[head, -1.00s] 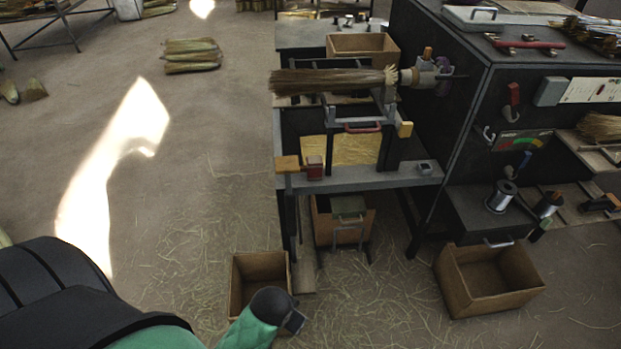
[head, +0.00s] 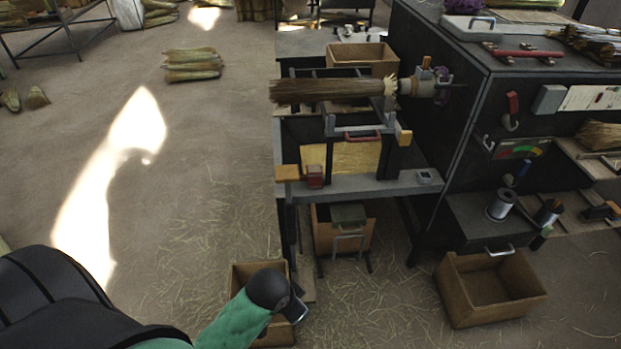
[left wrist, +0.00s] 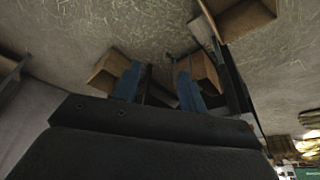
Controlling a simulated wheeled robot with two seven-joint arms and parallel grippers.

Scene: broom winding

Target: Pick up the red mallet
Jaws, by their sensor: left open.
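What looks like the red mallet (head: 315,177) lies at the front left of the dark workbench (head: 355,187) in the head view. Its red block is next to a tan wooden piece (head: 288,173), which sticks out past the bench's left edge. My left gripper (head: 299,306) is low in the head view, below the bench front and well apart from the mallet. In the left wrist view its two blue fingers (left wrist: 158,88) are spread with nothing between them. I cannot make out the mallet in that view. My right gripper is in neither view.
A broom bundle (head: 325,91) is held in the winding machine above the bench. A cardboard box (head: 240,276) stands on the floor behind my left forearm. Another box (head: 470,300) stands at right. The straw-strewn floor left of the bench is mostly clear.

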